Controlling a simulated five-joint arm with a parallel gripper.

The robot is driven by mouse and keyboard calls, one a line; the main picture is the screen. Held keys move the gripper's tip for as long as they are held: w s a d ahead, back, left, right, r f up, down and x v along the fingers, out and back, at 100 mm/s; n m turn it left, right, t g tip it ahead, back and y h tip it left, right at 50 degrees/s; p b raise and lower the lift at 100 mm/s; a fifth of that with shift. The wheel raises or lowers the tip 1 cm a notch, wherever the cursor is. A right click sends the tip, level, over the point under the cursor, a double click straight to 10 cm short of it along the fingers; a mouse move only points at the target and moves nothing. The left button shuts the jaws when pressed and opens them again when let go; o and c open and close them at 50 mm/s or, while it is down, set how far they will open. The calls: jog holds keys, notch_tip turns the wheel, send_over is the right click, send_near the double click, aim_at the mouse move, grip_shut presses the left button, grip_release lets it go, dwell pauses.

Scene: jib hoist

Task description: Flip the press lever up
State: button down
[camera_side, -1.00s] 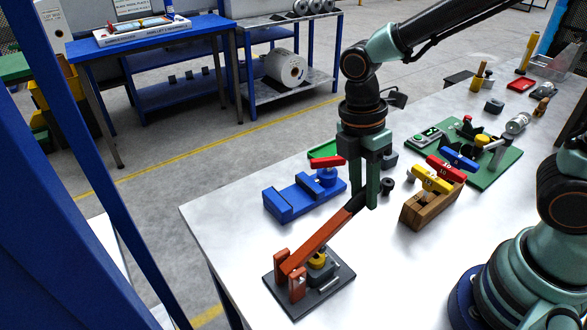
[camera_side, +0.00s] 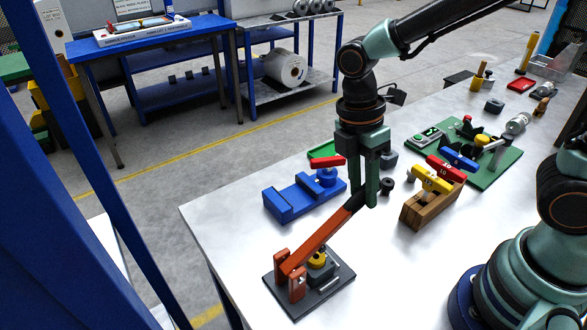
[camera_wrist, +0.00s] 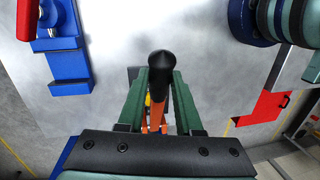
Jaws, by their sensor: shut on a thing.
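The press lever (camera_side: 320,236) is an orange-red bar with a black grip, hinged between red posts on a dark base plate (camera_side: 340,282). It slants up from the posts toward the right. My gripper (camera_side: 364,200) points down, its green fingers shut on the lever's black grip end. In the wrist view the round black grip (camera_wrist: 161,68) sits between the two fingers (camera_wrist: 161,85), with the orange bar below it. A yellow-topped part (camera_side: 317,258) stands on the plate under the lever.
A blue vise with a red handle (camera_side: 290,202) stands left of my gripper. A wooden block (camera_side: 425,209) with yellow, red and blue pieces stands to the right. A green board (camera_side: 490,167) with fixtures lies behind it. The front middle of the table is clear.

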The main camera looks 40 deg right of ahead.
jog(key=shift+w+a+r, duration=0.1)
jog(key=shift+a+r, duration=0.5)
jog(key=shift+r, duration=0.2)
jog(key=c, duration=0.6)
grip_release()
notch_tip(320, 180, up, 12)
jog(key=w, duration=0.2)
jog(key=shift+a, duration=0.45)
jog(key=shift+d+f, duration=0.1)
jog(key=shift+f, duration=0.05)
